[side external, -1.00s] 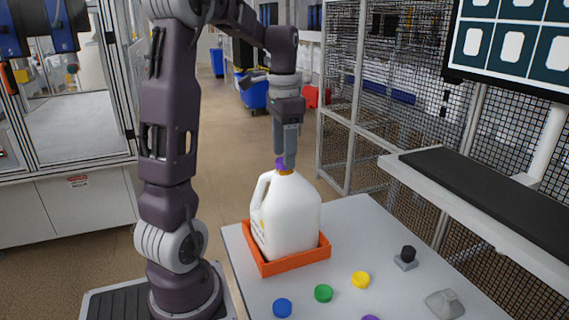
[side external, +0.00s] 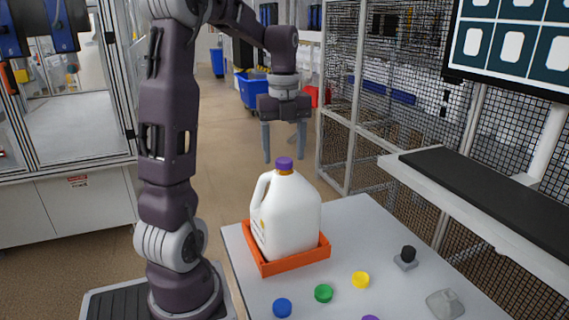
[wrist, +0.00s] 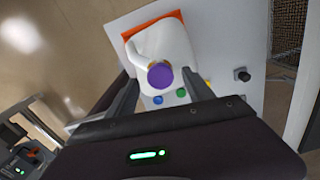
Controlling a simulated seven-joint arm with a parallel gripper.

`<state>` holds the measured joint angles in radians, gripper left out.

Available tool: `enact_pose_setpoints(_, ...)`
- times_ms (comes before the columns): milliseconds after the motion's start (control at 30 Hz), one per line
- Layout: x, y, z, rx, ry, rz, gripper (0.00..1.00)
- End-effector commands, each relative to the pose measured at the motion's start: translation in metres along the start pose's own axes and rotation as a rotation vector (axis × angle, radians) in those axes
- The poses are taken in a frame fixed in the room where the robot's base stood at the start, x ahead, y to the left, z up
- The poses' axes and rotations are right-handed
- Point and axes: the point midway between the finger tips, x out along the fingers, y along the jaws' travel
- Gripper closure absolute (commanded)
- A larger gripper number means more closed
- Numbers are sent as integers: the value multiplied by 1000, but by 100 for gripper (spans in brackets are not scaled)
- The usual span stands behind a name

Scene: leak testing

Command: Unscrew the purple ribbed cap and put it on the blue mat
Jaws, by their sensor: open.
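A white jug (side external: 290,215) with a handle stands upright in an orange tray (side external: 287,265) on the table. The purple cap (side external: 284,163) sits on its neck, over an orange collar. My gripper (side external: 283,156) is open and empty above the jug, its fingers spread wide to either side of the cap and touching nothing that I can see. In the wrist view the purple cap (wrist: 160,75) shows from above between the fingers. The ribs cannot be made out. I see no blue mat in either view.
Blue (side external: 282,308), green (side external: 323,292) and yellow (side external: 361,280) caps lie on the table, with a purple one (side external: 371,317) cut off by the lower edge. A black-topped grey fixture (side external: 405,258) and a grey lump (side external: 445,304) are at right. Space between these is clear.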

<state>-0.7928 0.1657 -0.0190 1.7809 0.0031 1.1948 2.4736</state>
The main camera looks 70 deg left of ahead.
Motion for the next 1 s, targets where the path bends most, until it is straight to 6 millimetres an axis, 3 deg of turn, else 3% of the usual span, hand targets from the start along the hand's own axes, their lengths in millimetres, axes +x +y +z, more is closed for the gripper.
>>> enact_pose_setpoints(100,0,0,0,204,0,0,39)
enact_pose_setpoints(200,0,0,0,267,0,0,39)
enact_pose_setpoints(467,1,0,0,266,0,0,39)
enact_pose_setpoints(700,22,0,0,265,3,2,39)
enact_pose_setpoints(900,24,0,0,264,0,0,39)
enact_pose_setpoints(1000,24,0,0,264,0,0,59)
